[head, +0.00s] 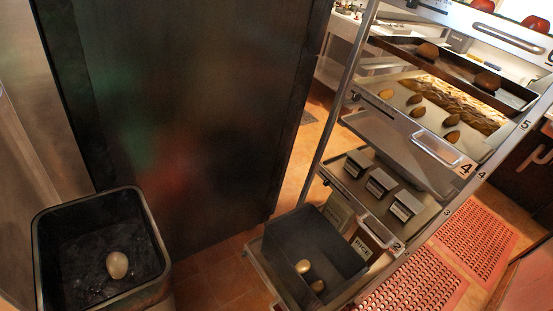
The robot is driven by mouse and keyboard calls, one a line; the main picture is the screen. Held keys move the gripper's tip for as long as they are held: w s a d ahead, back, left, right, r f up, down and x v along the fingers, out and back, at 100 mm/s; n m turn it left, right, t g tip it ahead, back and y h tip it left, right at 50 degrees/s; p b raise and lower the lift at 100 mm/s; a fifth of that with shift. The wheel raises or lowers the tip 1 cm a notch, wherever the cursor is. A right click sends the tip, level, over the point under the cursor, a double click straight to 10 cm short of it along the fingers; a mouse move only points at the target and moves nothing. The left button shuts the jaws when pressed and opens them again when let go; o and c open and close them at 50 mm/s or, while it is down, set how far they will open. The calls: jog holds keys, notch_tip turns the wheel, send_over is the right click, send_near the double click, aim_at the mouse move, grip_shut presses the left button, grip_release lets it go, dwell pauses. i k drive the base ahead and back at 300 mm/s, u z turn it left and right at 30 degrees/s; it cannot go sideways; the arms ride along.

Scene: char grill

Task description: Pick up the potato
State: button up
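A pale tan, potato-like rounded thing (117,265) lies alone in a dark open bin (160,290) at the lower left. Two smaller brown potato-like things (303,267) lie in a dark grey box (335,245) low on the rack. Several brown rounded things (415,99) lie on a rack tray higher up, and two more (428,51) lie on a dark tray above it. I cannot tell for sure which of these are potatoes. My gripper is not in view.
A metal rack (335,95) with numbered shelves fills the right and appears tilted. A large dark panel (190,100) stands between the bin and the rack. Tiled floor (215,275) shows between them. Red perforated mats (475,240) lie at the right.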

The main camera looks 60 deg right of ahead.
aim_at(303, 265)
jog(key=u, duration=0.9)
jog(key=i, duration=0.3)
jog(key=z, duration=2.95)
jog(key=i, duration=0.6)
jog(key=u, duration=0.1)
jog(key=k, duration=0.55)
